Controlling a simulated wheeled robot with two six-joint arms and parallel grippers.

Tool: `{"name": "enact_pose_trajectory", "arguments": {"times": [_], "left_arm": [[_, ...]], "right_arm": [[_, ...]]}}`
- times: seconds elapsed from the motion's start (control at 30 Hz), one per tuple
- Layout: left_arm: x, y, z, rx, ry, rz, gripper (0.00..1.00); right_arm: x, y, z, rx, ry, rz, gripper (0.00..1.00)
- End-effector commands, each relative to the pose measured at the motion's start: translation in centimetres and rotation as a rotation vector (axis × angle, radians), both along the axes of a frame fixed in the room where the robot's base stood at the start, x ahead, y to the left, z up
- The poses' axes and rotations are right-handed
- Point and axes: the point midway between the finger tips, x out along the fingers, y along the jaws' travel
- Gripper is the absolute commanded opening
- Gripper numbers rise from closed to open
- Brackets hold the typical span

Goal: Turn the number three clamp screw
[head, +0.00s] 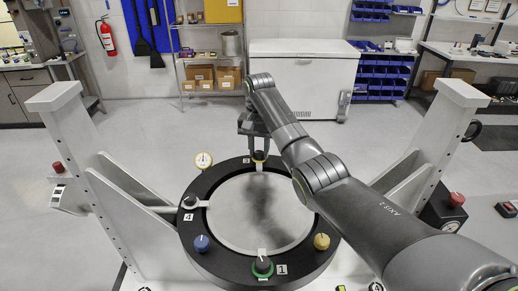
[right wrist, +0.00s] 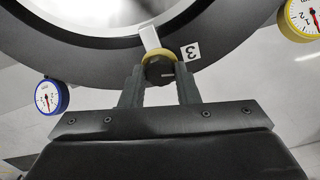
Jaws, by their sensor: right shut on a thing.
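The number three clamp screw is a black knob with a yellow collar at the far edge of the black mirror ring (head: 190,240). In the right wrist view the screw (right wrist: 158,70) has a light index mark on its face, and a white label "3" (right wrist: 190,52) is beside it. My right gripper (right wrist: 159,78) has one finger on each side of the knob and is shut on it. In the head view the right gripper (head: 259,148) reaches down over the screw (head: 259,156). The round grey mirror (head: 235,222) lies inside the ring. My left gripper is not in view.
Around the ring are the green-collared screw by label 1 (head: 263,266), a blue knob (head: 202,243), a gold knob (head: 321,241) and a screw by label 4 (head: 190,201). A yellow dial gauge (head: 203,160) stands at the far left. White posts (head: 62,108) (head: 455,105) flank the ring.

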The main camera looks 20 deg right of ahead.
Motion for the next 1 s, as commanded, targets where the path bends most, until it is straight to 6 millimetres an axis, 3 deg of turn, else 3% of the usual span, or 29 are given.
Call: {"name": "enact_pose_trajectory", "arguments": {"times": [0.7, 0.73, 0.87, 1.0], "left_arm": [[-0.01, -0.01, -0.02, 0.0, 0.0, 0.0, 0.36], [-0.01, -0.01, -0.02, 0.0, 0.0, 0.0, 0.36], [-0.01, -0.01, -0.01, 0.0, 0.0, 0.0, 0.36], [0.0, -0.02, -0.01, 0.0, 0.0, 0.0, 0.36]], "right_arm": [[-0.12, 0.07, -0.25, 0.001, 0.006, -0.076, 0.06], [-0.12, 0.07, -0.26, 0.001, 0.006, -0.076, 0.31], [-0.09, 0.06, -0.21, 0.001, 0.005, -0.076, 0.48], [-0.06, 0.04, -0.12, 0.001, 0.003, -0.076, 0.5]]}}
